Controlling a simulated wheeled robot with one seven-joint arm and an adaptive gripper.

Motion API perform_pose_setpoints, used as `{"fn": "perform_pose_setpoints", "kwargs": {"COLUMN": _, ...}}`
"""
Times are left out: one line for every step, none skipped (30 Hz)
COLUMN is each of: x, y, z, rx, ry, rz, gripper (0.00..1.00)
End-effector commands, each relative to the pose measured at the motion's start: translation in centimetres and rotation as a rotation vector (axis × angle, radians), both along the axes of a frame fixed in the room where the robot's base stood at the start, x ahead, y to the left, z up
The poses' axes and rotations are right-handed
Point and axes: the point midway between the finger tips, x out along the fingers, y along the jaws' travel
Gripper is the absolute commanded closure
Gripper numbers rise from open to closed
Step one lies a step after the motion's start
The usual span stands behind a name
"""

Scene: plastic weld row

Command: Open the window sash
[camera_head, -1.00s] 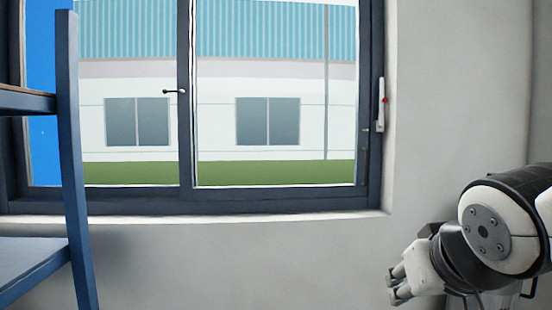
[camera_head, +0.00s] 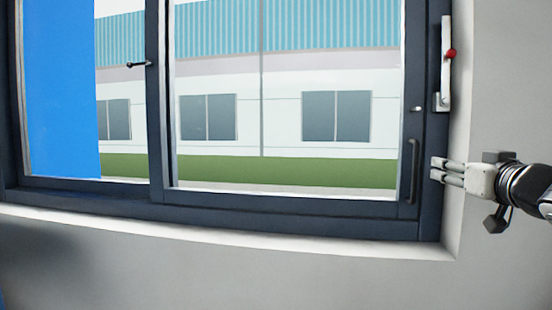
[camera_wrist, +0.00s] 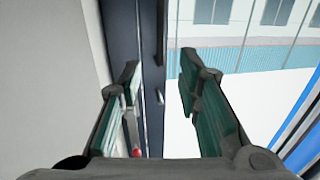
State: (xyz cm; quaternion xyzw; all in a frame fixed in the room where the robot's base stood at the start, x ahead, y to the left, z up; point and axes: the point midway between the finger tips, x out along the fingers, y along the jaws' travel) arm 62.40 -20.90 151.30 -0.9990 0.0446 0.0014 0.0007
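The window's right sash (camera_head: 290,199) has a dark frame and clear glass. It carries a dark vertical pull handle (camera_head: 412,172) low on its right stile and a small latch (camera_head: 416,109) above it. The handle shows at the top of the wrist view (camera_wrist: 161,32), with the latch (camera_wrist: 160,97) below it. My gripper (camera_head: 437,170) points left, just right of the handle in the head view. In the wrist view my gripper (camera_wrist: 159,76) has its fingers wide apart, with the dark frame visible between them and nothing held.
A white lever with a red knob (camera_head: 447,65) is on the right jamb above my gripper; it also shows in the wrist view (camera_wrist: 131,130). The left sash (camera_head: 90,190) has a small dark handle. A white sill (camera_head: 250,238) runs below, and grey wall is at right.

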Motion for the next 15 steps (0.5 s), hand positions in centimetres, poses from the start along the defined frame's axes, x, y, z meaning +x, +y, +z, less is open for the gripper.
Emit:
{"fn": "perform_pose_setpoints", "kwargs": {"x": 0.1, "y": -0.1, "z": 0.0, "rx": 0.0, "ry": -0.001, "rz": 0.004, "gripper": 0.69}}
{"fn": "perform_pose_setpoints", "kwargs": {"x": 0.3, "y": -0.1, "z": 0.0, "rx": 0.0, "ry": -0.002, "rz": 0.006, "gripper": 0.69}}
{"fn": "perform_pose_setpoints", "kwargs": {"x": 0.5, "y": -0.1, "z": 0.0, "rx": 0.001, "ry": -0.002, "rz": 0.007, "gripper": 0.69}}
{"fn": "perform_pose_setpoints", "kwargs": {"x": 0.8, "y": -0.1, "z": 0.0, "rx": 0.001, "ry": -0.002, "rz": 0.007, "gripper": 0.69}}
{"fn": "perform_pose_setpoints", "kwargs": {"x": 1.1, "y": -0.1, "z": 0.0, "rx": 0.001, "ry": -0.002, "rz": 0.007, "gripper": 0.69}}
{"fn": "perform_pose_setpoints", "kwargs": {"x": 1.7, "y": -0.2, "z": -0.1, "rx": 0.001, "ry": -0.002, "rz": 0.007, "gripper": 0.69}}
{"fn": "perform_pose_setpoints", "kwargs": {"x": 2.1, "y": -0.2, "z": -0.1, "rx": 0.001, "ry": -0.002, "rz": 0.008, "gripper": 0.69}}
{"fn": "perform_pose_setpoints", "kwargs": {"x": 2.6, "y": -0.2, "z": -0.1, "rx": 0.001, "ry": -0.002, "rz": 0.009, "gripper": 0.69}}
{"fn": "perform_pose_setpoints", "kwargs": {"x": 3.4, "y": -0.3, "z": -0.1, "rx": 0.001, "ry": -0.001, "rz": 0.008, "gripper": 0.69}}
{"fn": "perform_pose_setpoints", "kwargs": {"x": 4.0, "y": -0.4, "z": -0.2, "rx": 0.002, "ry": -0.001, "rz": 0.007, "gripper": 0.69}}
{"fn": "perform_pose_setpoints", "kwargs": {"x": 4.6, "y": -0.4, "z": -0.2, "rx": 0.002, "ry": -0.001, "rz": 0.007, "gripper": 0.69}}
{"fn": "perform_pose_setpoints", "kwargs": {"x": 5.4, "y": -0.4, "z": -0.2, "rx": 0.002, "ry": -0.001, "rz": 0.008, "gripper": 0.69}}
{"fn": "perform_pose_setpoints", "kwargs": {"x": 6.0, "y": -0.5, "z": -0.2, "rx": 0.002, "ry": -0.001, "rz": 0.008, "gripper": 0.69}}
{"fn": "perform_pose_setpoints", "kwargs": {"x": 6.6, "y": -0.5, "z": -0.1, "rx": 0.001, "ry": -0.002, "rz": 0.007, "gripper": 0.69}}
{"fn": "perform_pose_setpoints", "kwargs": {"x": 7.4, "y": -0.6, "z": -0.2, "rx": 0.002, "ry": -0.001, "rz": 0.007, "gripper": 0.69}}
